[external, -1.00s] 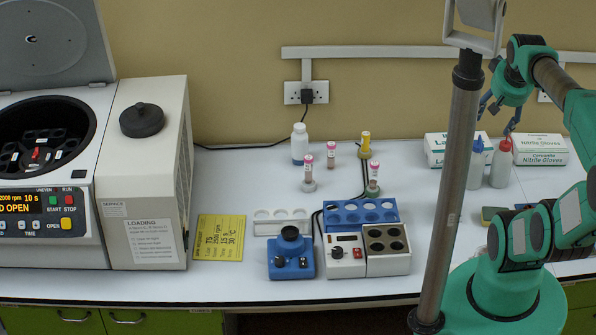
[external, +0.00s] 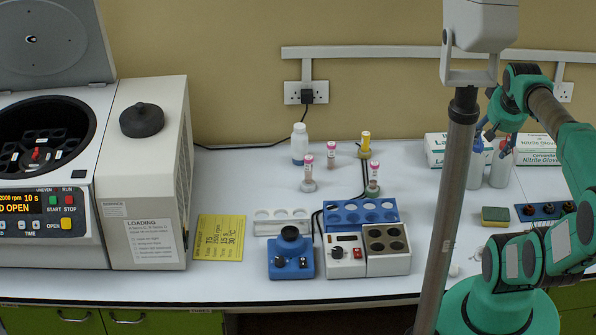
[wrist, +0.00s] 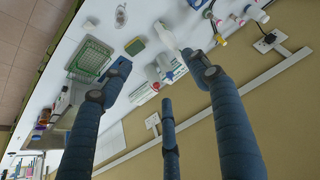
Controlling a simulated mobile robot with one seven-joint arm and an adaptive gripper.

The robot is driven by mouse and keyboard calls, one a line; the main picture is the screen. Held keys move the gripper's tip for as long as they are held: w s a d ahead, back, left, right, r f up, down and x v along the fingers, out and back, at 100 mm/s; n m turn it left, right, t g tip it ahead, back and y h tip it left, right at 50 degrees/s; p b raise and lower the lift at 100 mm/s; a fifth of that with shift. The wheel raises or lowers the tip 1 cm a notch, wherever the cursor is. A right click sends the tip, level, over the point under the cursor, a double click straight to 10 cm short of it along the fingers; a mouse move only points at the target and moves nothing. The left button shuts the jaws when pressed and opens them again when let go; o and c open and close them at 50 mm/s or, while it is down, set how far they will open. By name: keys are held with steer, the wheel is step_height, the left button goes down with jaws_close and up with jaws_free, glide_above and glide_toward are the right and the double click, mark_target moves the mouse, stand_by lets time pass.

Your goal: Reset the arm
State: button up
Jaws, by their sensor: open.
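My arm (external: 572,165) rises in green and grey from its base at the right and bends over at the top. My gripper (external: 493,143) hangs at the right, in front of the white squeeze bottles (external: 500,165) and the glove boxes. Its blue fingers also show in the wrist view (wrist: 158,75), spread apart with nothing between them. It is open and empty, above the bench and clear of the tubes and racks.
Tubes in stands (external: 331,158), a blue rack (external: 360,213), a white rack (external: 282,222), a blue mixer (external: 291,255) and a heating block (external: 388,248) occupy the middle. The open centrifuge (external: 150,225) stands left. A sponge (external: 495,216) and glove box (external: 540,150) are right.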

steer(key=shift+f+b, duration=2.1)
steer(key=shift+f, duration=0.65)
